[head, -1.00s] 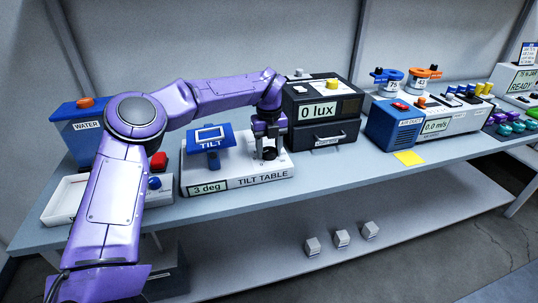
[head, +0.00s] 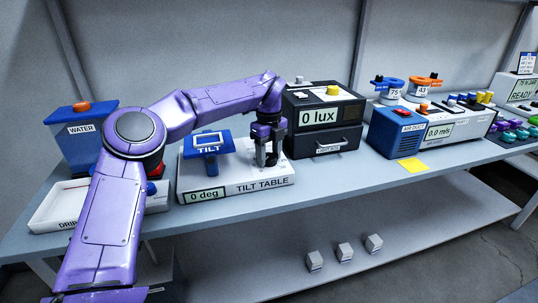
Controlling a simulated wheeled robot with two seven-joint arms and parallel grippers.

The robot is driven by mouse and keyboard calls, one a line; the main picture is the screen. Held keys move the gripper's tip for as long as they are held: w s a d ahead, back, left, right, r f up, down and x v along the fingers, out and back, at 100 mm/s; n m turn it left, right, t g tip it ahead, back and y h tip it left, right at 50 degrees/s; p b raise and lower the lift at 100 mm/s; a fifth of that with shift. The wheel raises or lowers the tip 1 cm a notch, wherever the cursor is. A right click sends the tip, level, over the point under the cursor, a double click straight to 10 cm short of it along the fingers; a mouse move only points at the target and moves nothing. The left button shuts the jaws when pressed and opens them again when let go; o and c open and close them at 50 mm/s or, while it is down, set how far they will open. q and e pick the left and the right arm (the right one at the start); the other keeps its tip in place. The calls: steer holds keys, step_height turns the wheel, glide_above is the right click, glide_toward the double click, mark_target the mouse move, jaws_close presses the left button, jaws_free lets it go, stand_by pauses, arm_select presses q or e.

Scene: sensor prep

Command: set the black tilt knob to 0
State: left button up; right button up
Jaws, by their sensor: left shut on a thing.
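My left gripper (head: 267,162) points down at the right part of the tilt table's top and is shut on the black tilt knob (head: 268,158). The knob is mostly hidden between the fingers, so its pointer cannot be read. My right gripper is not in view.
A black light box (head: 321,136) showing 0 lux stands just right of the gripper. A blue water tank (head: 81,150) and a white drip tray (head: 56,207) are at left. A blue air duct unit (head: 397,131) and a yellow note (head: 414,166) are farther right.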

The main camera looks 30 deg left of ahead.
mark_target(268, 156)
arm_select(q)
steer(key=shift+w+a+r, duration=0.1)
steer(key=shift+r, duration=0.05)
steer(key=o, duration=1)
steer(key=shift+o, duration=0.2)
step_height(268, 156, up, 10)
steer(key=p, duration=0.1)
steer(key=shift+r, duration=0.2)
